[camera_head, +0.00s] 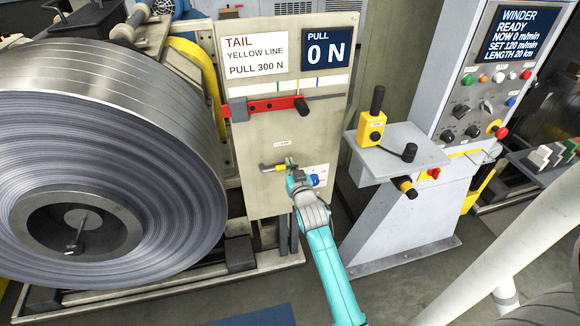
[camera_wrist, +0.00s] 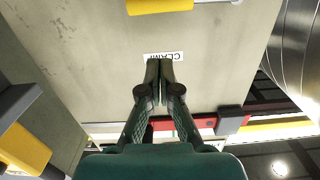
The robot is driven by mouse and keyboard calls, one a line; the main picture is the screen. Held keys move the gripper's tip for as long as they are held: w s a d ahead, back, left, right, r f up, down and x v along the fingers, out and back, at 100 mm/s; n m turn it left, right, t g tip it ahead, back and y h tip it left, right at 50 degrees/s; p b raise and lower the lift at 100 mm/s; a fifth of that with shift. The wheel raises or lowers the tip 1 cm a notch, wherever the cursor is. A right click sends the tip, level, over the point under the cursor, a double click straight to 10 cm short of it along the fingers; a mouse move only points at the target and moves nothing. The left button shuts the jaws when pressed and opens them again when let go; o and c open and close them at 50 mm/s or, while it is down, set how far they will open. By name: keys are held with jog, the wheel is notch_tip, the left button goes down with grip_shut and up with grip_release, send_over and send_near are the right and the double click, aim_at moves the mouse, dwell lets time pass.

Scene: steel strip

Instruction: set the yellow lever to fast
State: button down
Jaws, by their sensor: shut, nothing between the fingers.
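The yellow lever (camera_head: 279,168) lies about level on the beige panel, below a small white label. In the wrist view, which is upside down, its yellow grip (camera_wrist: 160,6) shows at the top edge, with a grey part beside it. The label (camera_wrist: 164,57) there reads CLAMP. My gripper (camera_head: 290,161) is in front of the panel beside the lever, its fingers shut and empty. In the wrist view the closed fingertips (camera_wrist: 159,62) appear close to the label, apart from the yellow grip. Contact with the panel cannot be told. No fast marking is legible.
Above is a red bar (camera_head: 265,104) with a black knob. A blue-and-white plate (camera_head: 316,177) is beside my wrist. To the right, a grey shelf (camera_head: 425,150) carries a yellow control box (camera_head: 371,128). The large steel coil (camera_head: 110,130) fills the left.

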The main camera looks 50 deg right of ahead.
jog(key=v, duration=0.8)
jog(key=shift+r, duration=0.1)
dwell(0.3)
jog(key=s+a+f+n+t+y, duration=0.1)
jog(key=s+a+f+n+y, duration=0.2)
jog(key=s+a, duration=0.65)
jog(key=s+a+f+n+y, duration=0.15)
jog(key=s+a+f, duration=0.25)
jog(key=s+a, duration=0.55)
jog(key=s+a+r+n+y, duration=0.1)
jog(key=s+a+r+y, duration=0.1)
jog(key=s+a, duration=0.3)
jog(key=s+a+r+n+y, duration=0.2)
jog(key=s+a+r, duration=0.3)
jog(key=s, duration=0.7)
jog(key=shift+a+g+y, duration=0.3)
jog(key=shift+a+y, duration=0.35)
